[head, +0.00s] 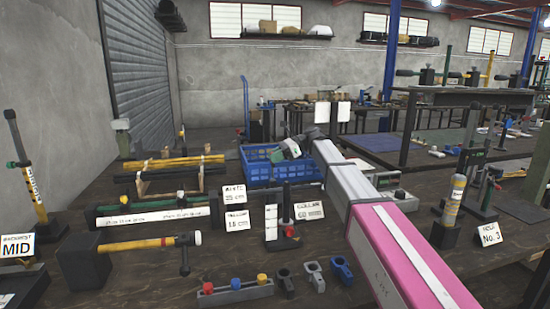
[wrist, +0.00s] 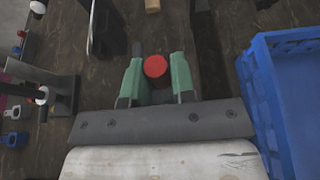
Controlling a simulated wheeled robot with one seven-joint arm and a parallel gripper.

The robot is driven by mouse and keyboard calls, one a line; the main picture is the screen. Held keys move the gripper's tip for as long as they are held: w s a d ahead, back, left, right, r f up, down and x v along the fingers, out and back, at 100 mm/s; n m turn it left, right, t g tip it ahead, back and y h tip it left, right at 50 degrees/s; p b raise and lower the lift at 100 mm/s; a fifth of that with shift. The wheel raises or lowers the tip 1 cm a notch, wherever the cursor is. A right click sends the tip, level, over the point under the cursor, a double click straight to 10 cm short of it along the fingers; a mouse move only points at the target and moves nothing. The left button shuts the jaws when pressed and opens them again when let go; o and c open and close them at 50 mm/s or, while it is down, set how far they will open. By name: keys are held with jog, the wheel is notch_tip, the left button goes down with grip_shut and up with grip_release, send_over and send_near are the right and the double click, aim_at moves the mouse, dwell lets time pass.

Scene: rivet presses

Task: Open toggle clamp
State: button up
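A round red cap (wrist: 155,67) shows in the wrist view, between the two green fingers of my gripper (wrist: 157,75). The fingers stand apart on either side of it. I cannot tell whether they touch it or how far below them it is. In the head view my gripper (head: 281,155) appears in front of the blue crate, at the end of my arm. I see no part that I can surely name as the toggle clamp. The red cap may belong to it, but what lies under the cap is hidden.
A blue crate (wrist: 262,90) stands close at the right in the wrist view. A black upright stand (wrist: 66,95) with a white knob is at the left. In the head view, a peg rack (head: 235,293) and several collars (head: 314,276) lie at the front.

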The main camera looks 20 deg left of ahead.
jog(key=o, duration=0.3)
jog(key=v, duration=1.1)
